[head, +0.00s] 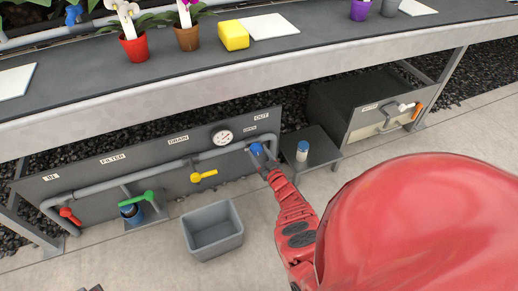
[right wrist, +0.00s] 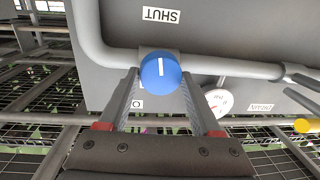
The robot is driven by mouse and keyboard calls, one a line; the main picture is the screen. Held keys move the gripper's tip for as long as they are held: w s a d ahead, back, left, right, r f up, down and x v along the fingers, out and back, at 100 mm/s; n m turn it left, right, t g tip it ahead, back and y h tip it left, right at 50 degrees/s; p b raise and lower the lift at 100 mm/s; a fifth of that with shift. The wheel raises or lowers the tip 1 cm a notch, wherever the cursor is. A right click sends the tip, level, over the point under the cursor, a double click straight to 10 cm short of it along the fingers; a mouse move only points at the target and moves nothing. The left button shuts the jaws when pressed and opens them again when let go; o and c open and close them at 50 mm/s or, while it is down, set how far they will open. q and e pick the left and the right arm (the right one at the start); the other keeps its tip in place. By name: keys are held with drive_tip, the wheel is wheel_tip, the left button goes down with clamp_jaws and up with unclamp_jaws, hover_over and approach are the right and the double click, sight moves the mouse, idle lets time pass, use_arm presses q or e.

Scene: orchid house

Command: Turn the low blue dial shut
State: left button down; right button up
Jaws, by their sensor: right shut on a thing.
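The low blue dial (head: 256,148) sits on the pipe at the right end of the grey panel. In the right wrist view the round dial (right wrist: 160,70) has a white mark running straight up and down, on the half nearer the SHUT label (right wrist: 161,15). My right gripper (head: 262,156) is shut on the dial, with one finger on each side in the right wrist view (right wrist: 160,88). The OPEN label (head: 250,128) is above the dial in the head view; in the wrist view it is mostly hidden.
A gauge (head: 222,137), yellow lever (head: 204,176), green lever (head: 136,198) and red lever (head: 69,215) are along the panel. A grey bin (head: 212,230) stands on the floor. A small stand (head: 318,147) with a bottle (head: 302,150) is right of the dial. The bench (head: 330,50) overhangs.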

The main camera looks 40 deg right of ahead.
drive_tip(key=shift+w+m, duration=0.1)
drive_tip(key=shift+m, duration=0.9)
drive_tip(key=o, duration=1.4)
drive_tip(key=shift+c, duration=0.2)
